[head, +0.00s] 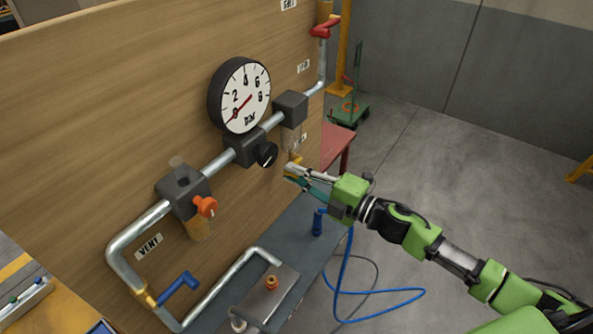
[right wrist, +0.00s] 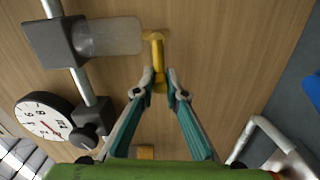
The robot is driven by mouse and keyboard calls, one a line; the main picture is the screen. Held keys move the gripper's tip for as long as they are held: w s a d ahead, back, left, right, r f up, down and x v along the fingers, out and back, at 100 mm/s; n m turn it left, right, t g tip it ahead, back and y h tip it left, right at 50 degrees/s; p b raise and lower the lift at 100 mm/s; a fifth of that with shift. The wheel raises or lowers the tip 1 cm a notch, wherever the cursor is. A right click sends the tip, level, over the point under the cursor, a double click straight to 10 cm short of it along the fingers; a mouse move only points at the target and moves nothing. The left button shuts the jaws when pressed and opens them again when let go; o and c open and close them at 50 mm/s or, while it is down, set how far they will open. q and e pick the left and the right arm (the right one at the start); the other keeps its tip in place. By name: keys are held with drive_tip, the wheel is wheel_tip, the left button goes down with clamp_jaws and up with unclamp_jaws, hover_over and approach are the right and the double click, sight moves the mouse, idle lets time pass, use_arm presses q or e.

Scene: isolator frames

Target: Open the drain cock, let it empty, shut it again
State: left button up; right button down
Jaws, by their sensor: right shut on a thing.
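The drain cock is a small yellow fitting with a lever, below a dark filter block (head: 290,107) on the wooden panel. In the head view only a bit of the yellow cock (head: 294,160) shows above my right gripper (head: 289,170). In the right wrist view the yellow drain cock (right wrist: 153,38) sits at the end of a translucent bowl (right wrist: 110,37). Its lever (right wrist: 160,78) stands between the fingertips of my right gripper (right wrist: 160,88), which is shut on it. I cannot tell how far the lever is turned. My left gripper is not in view.
A round gauge (head: 242,95) has its red needle near 0. An orange knob (head: 206,206), a blue lever (head: 180,287) and a red lever (head: 324,28) stick out from the pipework. A grey bench (head: 306,228) lies below. A blue hose (head: 345,290) loops onto the floor.

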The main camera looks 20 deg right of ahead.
drive_tip(key=shift+m, duration=0.6)
drive_tip(key=c, duration=2)
unclamp_jaws()
drive_tip(key=shift+c, duration=0.2)
drive_tip(key=v, duration=1.2)
drive_tip(key=shift+w, duration=0.1)
